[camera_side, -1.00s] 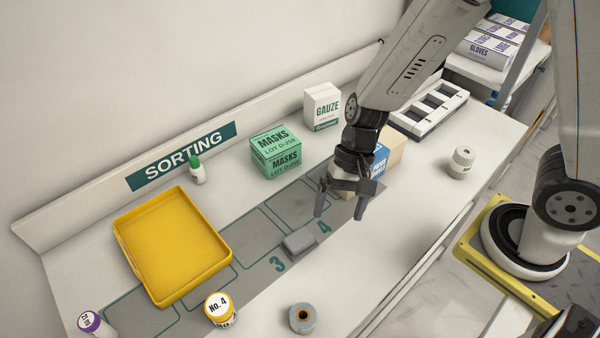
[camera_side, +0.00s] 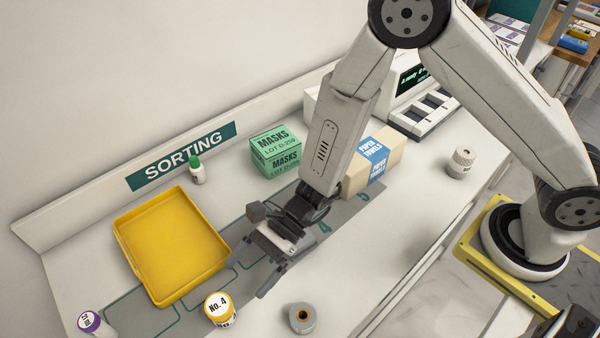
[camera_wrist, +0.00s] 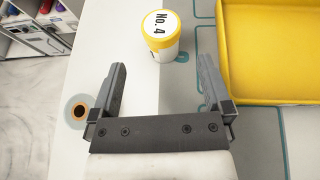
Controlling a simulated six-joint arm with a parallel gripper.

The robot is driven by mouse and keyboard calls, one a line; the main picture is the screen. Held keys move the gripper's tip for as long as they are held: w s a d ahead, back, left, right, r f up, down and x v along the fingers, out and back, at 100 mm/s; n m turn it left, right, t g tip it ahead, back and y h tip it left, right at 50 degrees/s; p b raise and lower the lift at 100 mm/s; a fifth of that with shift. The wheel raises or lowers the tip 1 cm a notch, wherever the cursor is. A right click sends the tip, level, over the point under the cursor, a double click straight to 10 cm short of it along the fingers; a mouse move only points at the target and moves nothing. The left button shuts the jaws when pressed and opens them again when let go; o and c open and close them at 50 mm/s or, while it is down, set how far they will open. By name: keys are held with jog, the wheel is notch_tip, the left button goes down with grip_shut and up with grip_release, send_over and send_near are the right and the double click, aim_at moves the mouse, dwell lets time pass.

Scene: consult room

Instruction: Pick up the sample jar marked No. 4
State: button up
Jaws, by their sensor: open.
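The sample jar marked No. 4 (camera_side: 221,309) stands upright near the counter's front edge, just in front of the yellow tray. It is white with a yellow band and a white lid reading "No. 4". In the wrist view the jar (camera_wrist: 161,35) is ahead of the fingers, between their lines but beyond the tips. My gripper (camera_side: 252,272) is open and empty above the counter, to the right of the jar and apart from it. In the wrist view both fingers of my gripper (camera_wrist: 163,75) are spread, with bare counter and mat between them.
The yellow tray (camera_side: 140,268) lies left of my gripper. A grey tape roll (camera_side: 302,318) lies right of the jar. A purple-lidded jar (camera_side: 90,323) stands at far left. A green-capped bottle (camera_side: 197,170), masks box (camera_side: 276,150) and paper towels box (camera_side: 372,165) stand farther back.

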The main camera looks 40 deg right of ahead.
aim_at(220, 306)
jog(key=shift+w+a+f, duration=0.1)
jog(key=shift+a, duration=0.05)
jog(key=shift+x, duration=1.3)
jog(key=shift+w+f+x, duration=0.1)
jog(key=shift+x, duration=1.2)
jog(key=shift+w+f+x, duration=0.1)
jog(key=shift+x, duration=1.2)
jog(key=shift+s, duration=0.2)
jog(key=c, duration=1.3)
jog(key=shift+o, duration=0.2)
jog(key=shift+r, duration=0.2)
